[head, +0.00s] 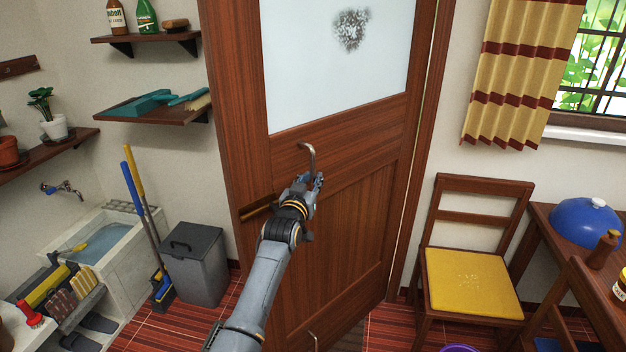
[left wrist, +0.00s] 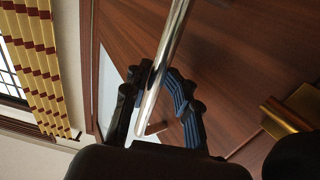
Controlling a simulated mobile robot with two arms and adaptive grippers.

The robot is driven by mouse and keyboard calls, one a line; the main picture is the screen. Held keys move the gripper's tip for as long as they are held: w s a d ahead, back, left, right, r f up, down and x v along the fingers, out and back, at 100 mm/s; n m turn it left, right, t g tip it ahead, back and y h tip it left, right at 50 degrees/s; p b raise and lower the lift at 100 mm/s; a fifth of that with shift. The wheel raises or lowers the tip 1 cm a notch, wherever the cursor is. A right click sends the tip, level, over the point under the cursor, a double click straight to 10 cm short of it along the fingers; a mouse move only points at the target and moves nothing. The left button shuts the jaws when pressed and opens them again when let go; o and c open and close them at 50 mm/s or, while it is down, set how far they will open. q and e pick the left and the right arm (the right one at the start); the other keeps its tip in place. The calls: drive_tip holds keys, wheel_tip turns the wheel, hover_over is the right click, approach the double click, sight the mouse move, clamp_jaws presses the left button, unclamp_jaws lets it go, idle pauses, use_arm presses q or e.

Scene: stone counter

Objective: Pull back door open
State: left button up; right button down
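The back door (head: 350,220) is brown wood with a frosted glass pane (head: 335,60). It also fills much of the left wrist view (left wrist: 240,50). A shiny metal pull handle (head: 308,152) stands on its left side; its middle is hidden behind my arm. My left gripper (head: 318,182) is at the handle's upper part. In the left wrist view, the handle bar (left wrist: 168,62) runs between the two fingertips, which appear closed against it. A brass plate (head: 257,208) sits at the door's left side. My right gripper is out of view.
A grey bin (head: 195,262), mops (head: 138,205) and a sink (head: 100,245) stand to the left. Shelves (head: 150,110) hang above. A chair with a yellow seat (head: 470,280) and a table (head: 560,235) stand to the right. Red floor shows near the door.

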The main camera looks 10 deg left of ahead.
use_arm(q)
drive_tip(key=shift+s+a+r, duration=0.1)
drive_tip(key=shift+s+a, duration=0.05)
drive_tip(key=shift+a, duration=0.05)
drive_tip(key=shift+d, duration=0.15)
drive_tip(key=shift+s+d, duration=0.1)
drive_tip(key=shift+s, duration=0.2)
drive_tip(key=s, duration=0.3)
drive_tip(key=s+a, duration=0.1)
drive_tip(key=s, duration=0.3)
drive_tip(key=s+a, duration=0.1)
drive_tip(key=s, duration=0.3)
drive_tip(key=shift+s, duration=0.1)
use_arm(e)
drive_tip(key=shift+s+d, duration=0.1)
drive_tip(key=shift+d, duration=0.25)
